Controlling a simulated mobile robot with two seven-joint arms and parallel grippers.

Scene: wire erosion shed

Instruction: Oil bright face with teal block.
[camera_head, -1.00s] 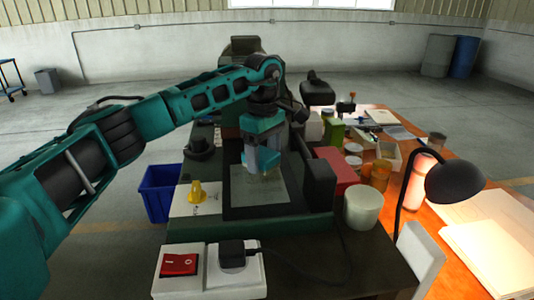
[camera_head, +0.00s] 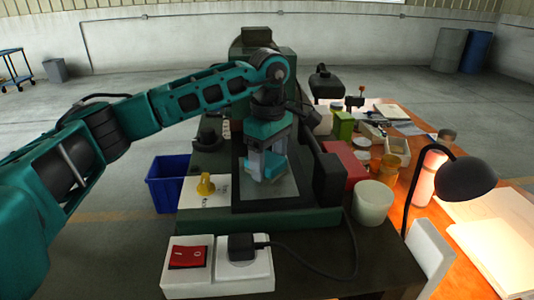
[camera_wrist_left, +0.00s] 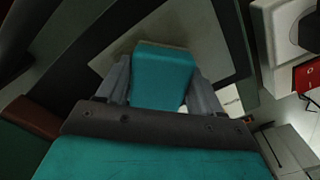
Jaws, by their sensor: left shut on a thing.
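My left gripper (camera_head: 268,165) is shut on the teal block (camera_wrist_left: 162,78). In the left wrist view the block sits between two grey fingers, and a pale end face shows at its far edge. In the head view the block (camera_head: 273,171) is low over the bright face (camera_head: 282,190), a flat grey plate in a dark frame on the machine. The bright face also shows behind the block in the left wrist view (camera_wrist_left: 188,28). I cannot tell whether the block touches it. My right gripper is not in view.
A yellow knob (camera_head: 205,185) stands left of the plate, and a dark upright block (camera_head: 329,179) stands right of it. A red switch (camera_head: 188,257) and a black plug (camera_head: 241,247) are in front. A white tub (camera_head: 372,202) and a black lamp (camera_head: 465,182) stand right.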

